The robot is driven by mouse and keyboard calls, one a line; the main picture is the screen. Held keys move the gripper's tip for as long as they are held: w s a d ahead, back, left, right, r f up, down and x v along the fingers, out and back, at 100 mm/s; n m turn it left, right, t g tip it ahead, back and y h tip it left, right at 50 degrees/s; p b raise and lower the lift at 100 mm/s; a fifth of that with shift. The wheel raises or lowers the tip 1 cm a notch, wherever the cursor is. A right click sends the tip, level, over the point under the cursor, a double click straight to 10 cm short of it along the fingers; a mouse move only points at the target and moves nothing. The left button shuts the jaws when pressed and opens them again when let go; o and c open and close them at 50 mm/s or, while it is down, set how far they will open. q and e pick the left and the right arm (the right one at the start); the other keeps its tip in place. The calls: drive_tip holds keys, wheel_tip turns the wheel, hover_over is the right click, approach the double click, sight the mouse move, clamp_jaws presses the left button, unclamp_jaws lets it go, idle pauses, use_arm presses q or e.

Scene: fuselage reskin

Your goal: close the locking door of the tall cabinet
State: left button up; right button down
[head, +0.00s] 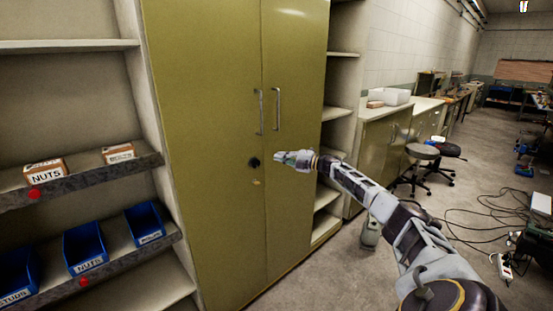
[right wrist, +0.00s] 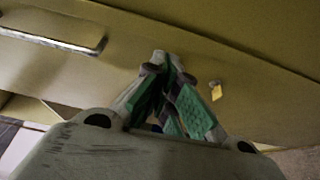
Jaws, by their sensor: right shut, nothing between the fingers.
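The tall olive-green cabinet (head: 205,90) stands in the middle of the head view. Its left door and right door (head: 293,60) meet at a vertical seam and look closed or nearly so; I cannot tell whether they are fully flush. Each door has a long metal handle (head: 277,109). My right gripper (head: 280,156) is shut and empty in front of the doors, just right of the knob.
Narrow shelves (head: 340,112) and a low counter cabinet (head: 378,150) stand to the right. Stools (head: 422,152) and cables (head: 480,222) take up floor at the right.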

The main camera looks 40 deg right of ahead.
use_arm(q)
drive_tip(key=shift+w+d+f+b, duration=0.1)
drive_tip(key=shift+w+d+b, duration=0.35)
drive_tip(key=shift+d, duration=0.3)
use_arm(e)
drive_tip(key=s+d, duration=0.4)
drive_tip(key=shift+s+d, duration=0.35)
drive_tip(key=shift+d, duration=0.1)
